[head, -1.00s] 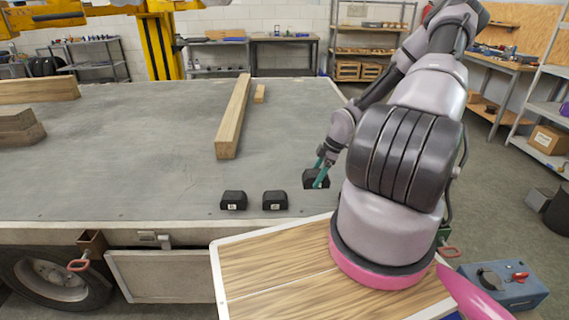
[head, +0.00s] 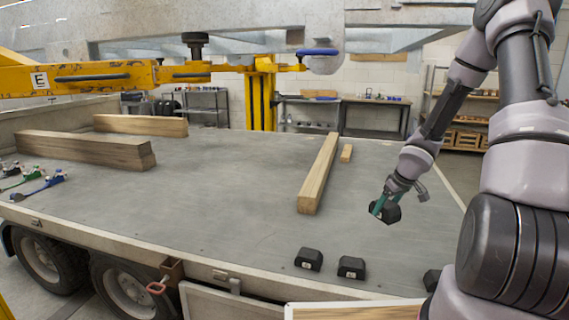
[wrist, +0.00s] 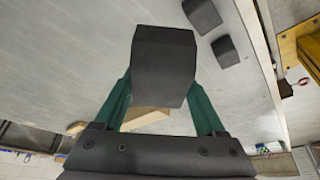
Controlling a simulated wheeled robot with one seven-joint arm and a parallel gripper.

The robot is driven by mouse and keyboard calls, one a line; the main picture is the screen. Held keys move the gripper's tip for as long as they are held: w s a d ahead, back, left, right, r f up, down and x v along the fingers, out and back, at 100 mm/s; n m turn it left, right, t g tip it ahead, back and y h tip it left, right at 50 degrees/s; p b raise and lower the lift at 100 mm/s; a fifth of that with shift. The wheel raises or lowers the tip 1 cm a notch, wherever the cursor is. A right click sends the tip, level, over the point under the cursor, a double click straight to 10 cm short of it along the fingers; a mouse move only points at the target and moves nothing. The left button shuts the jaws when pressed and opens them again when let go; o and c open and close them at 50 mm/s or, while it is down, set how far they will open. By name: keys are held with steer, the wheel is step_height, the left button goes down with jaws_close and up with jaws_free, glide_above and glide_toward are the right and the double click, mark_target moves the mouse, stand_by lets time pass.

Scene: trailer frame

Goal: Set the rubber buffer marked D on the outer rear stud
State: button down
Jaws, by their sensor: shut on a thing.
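My gripper (head: 382,205) has its teal fingers closed on a black rubber buffer (head: 390,213), held over the right part of the grey flatbed. In the wrist view the held buffer (wrist: 163,62) sits between the two green fingers (wrist: 160,100); no letter can be read on it. A black round pad (head: 195,42) and a blue-topped pad (head: 318,53) stand on the yellow lifting gear, below a grey frame. I cannot tell which spot is the outer rear stud.
Another (head: 432,280) is partly behind my arm. Timber beams (head: 318,175) lie on the bed. A yellow arm marked E (head: 110,76) spans the upper left.

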mark_target(390, 215)
steer(key=w+a+r+m+h, duration=0.25)
steer(key=a+r+m, duration=0.25)
steer(key=r, duration=0.3)
steer(key=s+d+f+n+y, duration=0.1)
steer(key=d+f+n, duration=0.1)
steer(key=f, duration=0.1)
steer(key=s+d+f+n+y, duration=0.1)
steer(key=d+f+n, duration=0.1)
steer(key=f, duration=0.2)
steer(key=s+d+f+n+y, duration=0.1)
steer(key=d+f+n, duration=0.1)
steer(key=f, duration=0.1)
steer(key=shift+s+d+f, duration=0.3)
steer(key=shift+s+f, duration=0.05)
steer(key=shift+s, duration=0.05)
steer(key=s+d+f+n+g+y, duration=0.2)
steer(key=s+f+n, duration=0.3)
steer(key=f+n, duration=0.3)
steer(key=shift+s+d+f+n+g, duration=0.3)
steer(key=shift+d+f+n+g, duration=0.15)
steer(key=shift+d+f, duration=0.2)
steer(key=shift+f, duration=0.1)
step_height(390, 215, down, 9)
steer(key=shift+f, duration=0.2)
steer(key=shift+f, duration=0.15)
jaws_free()
